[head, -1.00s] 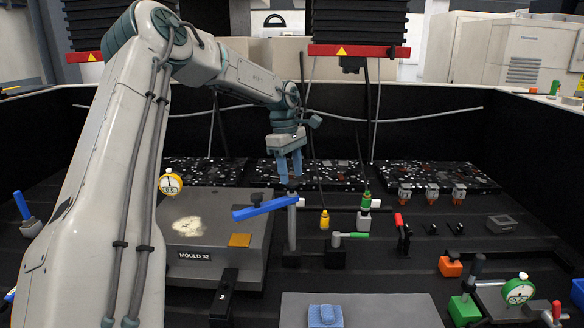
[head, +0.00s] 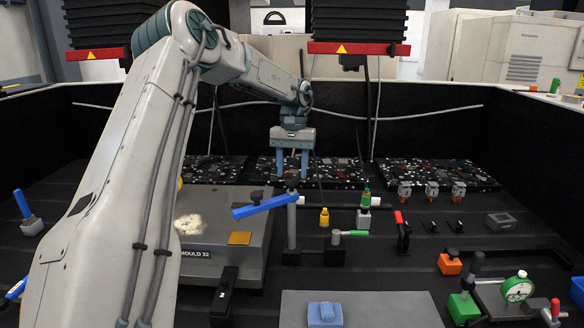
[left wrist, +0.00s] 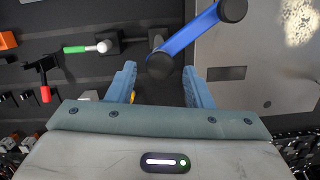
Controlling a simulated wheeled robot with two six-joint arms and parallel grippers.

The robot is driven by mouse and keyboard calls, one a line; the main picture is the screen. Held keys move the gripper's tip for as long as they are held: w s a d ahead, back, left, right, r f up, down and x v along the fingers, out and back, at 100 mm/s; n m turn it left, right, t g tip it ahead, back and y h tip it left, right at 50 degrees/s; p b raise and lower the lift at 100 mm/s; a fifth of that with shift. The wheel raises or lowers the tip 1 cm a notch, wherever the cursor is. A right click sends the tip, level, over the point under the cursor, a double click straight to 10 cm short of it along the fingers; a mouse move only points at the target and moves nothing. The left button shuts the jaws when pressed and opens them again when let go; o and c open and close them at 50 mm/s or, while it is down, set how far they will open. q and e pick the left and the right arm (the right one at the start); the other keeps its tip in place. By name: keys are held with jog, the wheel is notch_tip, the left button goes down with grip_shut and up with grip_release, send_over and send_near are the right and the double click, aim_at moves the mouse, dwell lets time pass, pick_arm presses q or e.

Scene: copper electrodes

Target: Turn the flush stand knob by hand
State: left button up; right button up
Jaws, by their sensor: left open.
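The stand (head: 292,228) is a grey upright post with a blue arm (head: 262,207) reaching left from its top. A black knob (head: 291,184) caps the post. My left gripper (head: 293,175) points down with its fingers open and empty, right above or around the top of the knob. In the left wrist view the black knob (left wrist: 160,64) lies between the open fingertips (left wrist: 159,72), with the blue arm (left wrist: 190,34) running up to a second black end. I cannot tell whether the fingers touch the knob. My right gripper is not in view.
A grey mould block (head: 215,262) stands left of the post. A green-tipped handle (head: 352,234), a yellow bottle (head: 324,217) and a red-handled clamp (head: 401,227) stand to the right. A blue cloth (head: 325,313) lies on a grey plate (head: 395,308) in front.

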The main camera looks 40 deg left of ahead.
pick_arm(q)
jog(key=shift+f, duration=0.15)
jog(key=shift+f+b, duration=0.7)
jog(key=shift+f, duration=0.2)
jog(key=c, duration=0.8)
jog(key=shift+n, duration=0.3)
jog(key=o, duration=0.9)
jog(key=shift+n, duration=0.3)
jog(key=shift+c, duration=0.2)
jog(key=shift+r, duration=0.15)
